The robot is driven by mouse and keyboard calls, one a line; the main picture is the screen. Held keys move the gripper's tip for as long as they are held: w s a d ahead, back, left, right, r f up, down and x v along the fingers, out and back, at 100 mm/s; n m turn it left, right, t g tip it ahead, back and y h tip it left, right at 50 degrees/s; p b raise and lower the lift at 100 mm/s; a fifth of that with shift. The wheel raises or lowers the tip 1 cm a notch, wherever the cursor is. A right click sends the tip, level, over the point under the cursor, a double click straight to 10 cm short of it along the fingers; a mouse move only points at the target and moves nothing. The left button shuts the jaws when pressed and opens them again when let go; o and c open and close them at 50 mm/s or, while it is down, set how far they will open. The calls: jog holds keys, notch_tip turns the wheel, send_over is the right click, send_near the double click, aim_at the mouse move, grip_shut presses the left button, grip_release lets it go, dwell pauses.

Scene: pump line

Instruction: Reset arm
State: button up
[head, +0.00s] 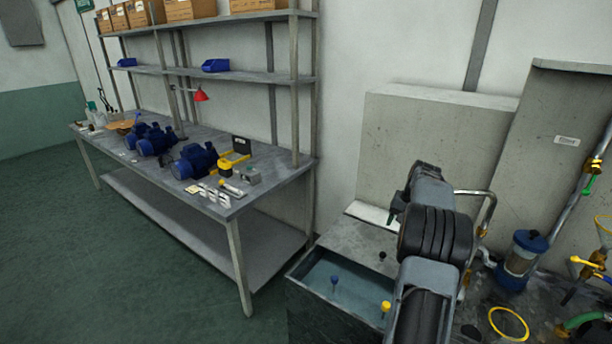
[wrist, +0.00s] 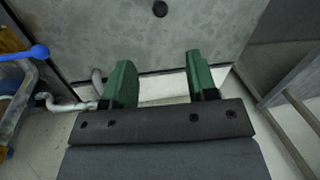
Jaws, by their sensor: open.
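My gripper (wrist: 163,85) shows in the wrist view with two green fingers set well apart and nothing between them. In the head view my arm rises at the lower right, and its end bends to the left above a grey unit. Beyond the fingers, the wrist view shows a grey speckled surface (wrist: 120,38) with a dark round knob (wrist: 160,8).
A workbench (head: 262,178) with blue pumps (head: 196,160) stands at the left. Below my arm are an open basin (head: 350,283) with a yellow-topped item (head: 386,307), a blue-capped filter (head: 522,258) and a yellow ring (head: 508,323). The green floor (head: 90,265) at left is clear.

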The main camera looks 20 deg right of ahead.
jog(key=s+a+r+n+h, duration=0.15)
jog(key=a+r, duration=0.25)
jog(key=a, duration=0.7)
jog(key=s+a+r+n, duration=0.1)
jog(key=a+r+n, duration=0.25)
jog(key=a, duration=0.65)
jog(key=s+a+f+n+t+p, duration=0.1)
jog(key=s+a+f+n+t, duration=0.1)
jog(key=s+a, duration=1.2)
jog(key=shift+s+a+f+n, duration=0.3)
jog(key=shift+a+f+n, duration=0.3)
jog(key=shift+a+n, duration=0.5)
jog(key=shift+d, duration=0.15)
